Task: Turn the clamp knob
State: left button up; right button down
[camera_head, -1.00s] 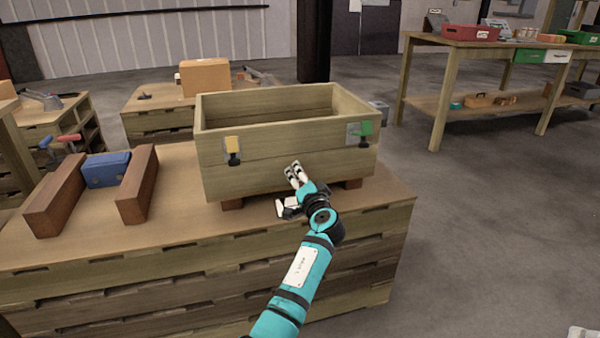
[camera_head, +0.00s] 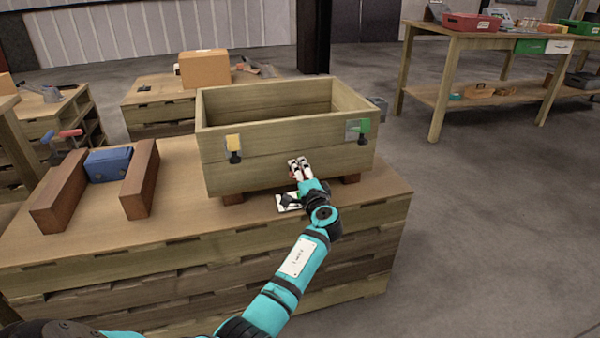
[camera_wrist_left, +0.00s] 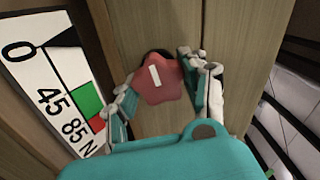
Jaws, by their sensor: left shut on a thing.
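The clamp knob is a red, lobed knob (camera_wrist_left: 158,78) with a white mark, on the front of a wooden crate; it shows in the left wrist view. My left gripper (camera_wrist_left: 160,92) has one finger on each side of it and is shut on it. In the head view my left gripper (camera_head: 300,168) is at the crate's lower front and hides most of the knob. Beside the knob is a white scale plate (camera_wrist_left: 52,75) marked 0, 45 and 85 N, with green and red zones and a black pointer near the 0 end. My right gripper is not in view.
The wooden crate (camera_head: 262,172) stands on blocks on a wooden workbench (camera_head: 110,255). Yellow (camera_head: 233,143) and green (camera_head: 363,126) tags with black latches are on its front. A blue box (camera_head: 107,164) lies between two brown blocks to the left. Floor to the right is clear.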

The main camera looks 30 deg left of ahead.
pick_arm(q)
jog(key=o, duration=1.2)
jog(key=shift+w, duration=0.1)
jog(key=shift+d, duration=0.1)
jog(key=v, duration=1.2)
